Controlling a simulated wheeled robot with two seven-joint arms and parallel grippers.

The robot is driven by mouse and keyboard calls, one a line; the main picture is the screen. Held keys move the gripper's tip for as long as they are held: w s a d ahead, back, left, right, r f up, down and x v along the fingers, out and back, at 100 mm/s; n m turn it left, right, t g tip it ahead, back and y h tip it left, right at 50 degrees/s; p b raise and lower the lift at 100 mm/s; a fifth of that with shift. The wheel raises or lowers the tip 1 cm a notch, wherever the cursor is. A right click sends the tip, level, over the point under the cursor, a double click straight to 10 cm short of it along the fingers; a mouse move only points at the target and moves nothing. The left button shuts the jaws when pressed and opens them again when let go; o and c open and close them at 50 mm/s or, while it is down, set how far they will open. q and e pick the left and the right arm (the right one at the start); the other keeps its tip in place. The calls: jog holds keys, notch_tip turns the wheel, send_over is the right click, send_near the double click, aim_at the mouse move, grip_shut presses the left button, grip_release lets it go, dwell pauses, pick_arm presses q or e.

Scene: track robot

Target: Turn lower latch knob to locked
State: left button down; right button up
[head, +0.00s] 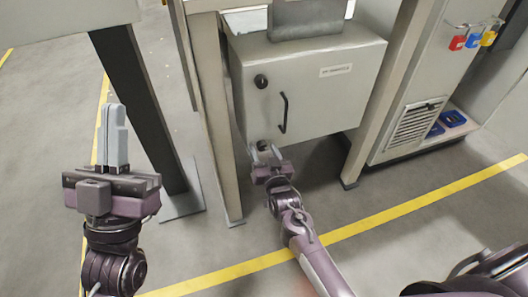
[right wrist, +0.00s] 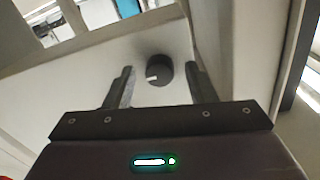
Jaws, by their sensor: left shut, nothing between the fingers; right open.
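The lower latch knob (head: 263,145) is a small dark round knob low on the front of the grey cabinet (head: 340,105). It shows larger in the right wrist view (right wrist: 159,70), with a white mark pointing to the left there. My right gripper (head: 265,153) is open at the knob, its fingers to either side of it. In the right wrist view there is a gap between each finger and the knob. My left gripper (head: 113,135) is shut and empty, well left of the cabinet. The upper latch knob (head: 261,81) is dark and sits above the lower one.
A black handle (head: 283,113) stands on the door right of the knobs. A post (head: 215,120) rises close to the cabinet's left side. A taller cabinet (head: 430,80) with colored padlocks (head: 472,40) stands at the right. Yellow lines (head: 400,212) mark the floor.

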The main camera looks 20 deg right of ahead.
jog(key=c, duration=1)
